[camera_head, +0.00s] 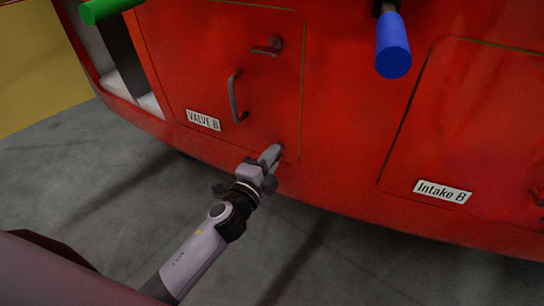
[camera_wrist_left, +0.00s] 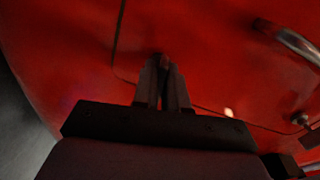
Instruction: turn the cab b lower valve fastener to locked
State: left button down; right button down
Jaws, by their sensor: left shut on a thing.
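The red hatch (camera_head: 265,100) labelled VALVE B has a curved grey handle (camera_head: 236,97). The handle also shows in the left wrist view (camera_wrist_left: 296,42). An upper fastener (camera_head: 268,47) sits near the hatch's top right, its lever sideways. My left gripper (camera_head: 272,154) is at the hatch's lower right corner, its fingers close together. The wrist view shows the fingers (camera_wrist_left: 164,80) closed around a small dark piece (camera_wrist_left: 164,61), the lower fastener by its place. The fingers hide most of it, so its turn angle cannot be told. My right gripper is out of view.
The VALVE B label (camera_head: 203,120) is at the hatch's lower left. Another hatch labelled Intake B (camera_head: 443,191) is to the right. A blue cylinder (camera_head: 393,48) and a green one (camera_head: 108,9) stick out above. Grey floor (camera_head: 330,262) below is clear.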

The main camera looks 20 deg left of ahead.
pick_arm(q)
jog(key=shift+m, duration=1.1)
jog(key=c, duration=1.3)
grip_release()
jog(key=shift+o, duration=0.2)
jog(key=s+a, duration=0.1)
jog(key=s, duration=0.6)
jog(key=shift+a, duration=0.1)
